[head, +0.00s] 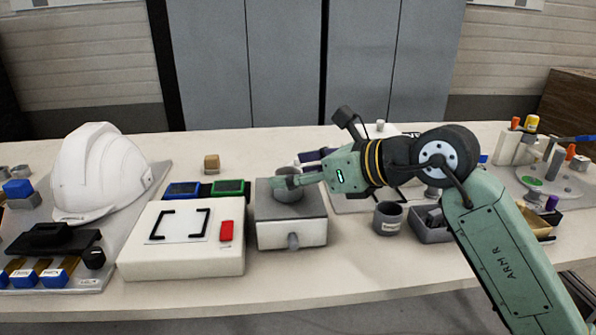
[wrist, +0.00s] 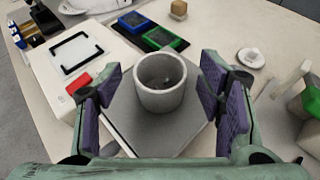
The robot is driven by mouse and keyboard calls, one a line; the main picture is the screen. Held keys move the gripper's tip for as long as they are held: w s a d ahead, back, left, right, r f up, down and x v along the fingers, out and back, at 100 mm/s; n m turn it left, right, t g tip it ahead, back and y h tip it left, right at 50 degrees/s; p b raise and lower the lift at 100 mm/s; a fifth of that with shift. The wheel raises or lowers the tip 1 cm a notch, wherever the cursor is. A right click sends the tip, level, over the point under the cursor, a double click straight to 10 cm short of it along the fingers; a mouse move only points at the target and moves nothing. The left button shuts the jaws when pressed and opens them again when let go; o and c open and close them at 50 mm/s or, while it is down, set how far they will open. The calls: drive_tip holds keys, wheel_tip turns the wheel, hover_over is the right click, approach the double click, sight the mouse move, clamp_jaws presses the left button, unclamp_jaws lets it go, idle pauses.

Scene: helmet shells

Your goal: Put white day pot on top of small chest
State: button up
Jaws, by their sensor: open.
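The white day pot (wrist: 160,98), a round pale grey-white cup with an open top, stands upright on the flat grey top of the small chest (head: 292,233). The chest has white sides and a round knob on its front. My gripper (wrist: 161,80) is open, with one purple-padded finger on each side of the pot and a gap to each side in the wrist view. In the head view the pot (head: 289,196) is partly hidden behind a green finger of my gripper.
A white box with a red block (head: 226,231) stands left of the chest, with blue and green trays (head: 230,187) behind. A white helmet (head: 98,172) is further left. A dark grey cup (head: 388,218) stands to the right. A small wooden block (head: 211,164) lies at the back.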

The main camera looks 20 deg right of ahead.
drive_tip(key=shift+r, duration=0.25)
drive_tip(key=b+v, duration=0.1)
drive_tip(key=v, duration=1.1)
